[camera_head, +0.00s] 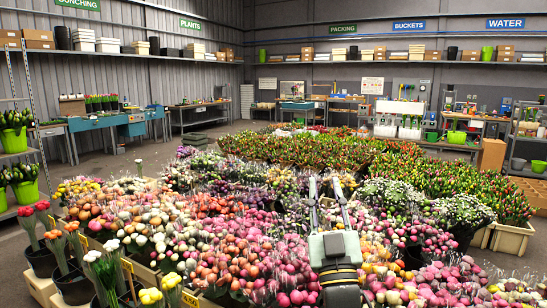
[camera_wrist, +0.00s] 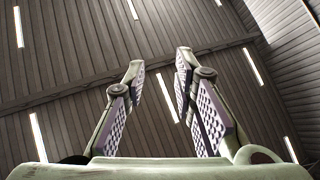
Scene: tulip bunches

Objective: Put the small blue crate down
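My gripper (camera_head: 325,184) is at the lower middle of the head view, raised over the flower bunches with its fingers pointing up and away. In the wrist view my gripper (camera_wrist: 160,68) has its two fingers apart, with a clear gap between the padded tips. Nothing is between them; only the ceiling and its strip lights show behind. I cannot make out a small blue crate in either view.
Dense tulip bunches (camera_head: 235,225) fill the floor around and ahead of my gripper. Blue workbenches (camera_head: 92,123) stand along the left wall, with more benches (camera_head: 297,106) at the back. Bare floor (camera_head: 95,167) shows at the left. Shelves with green pots (camera_head: 15,140) stand at the left edge.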

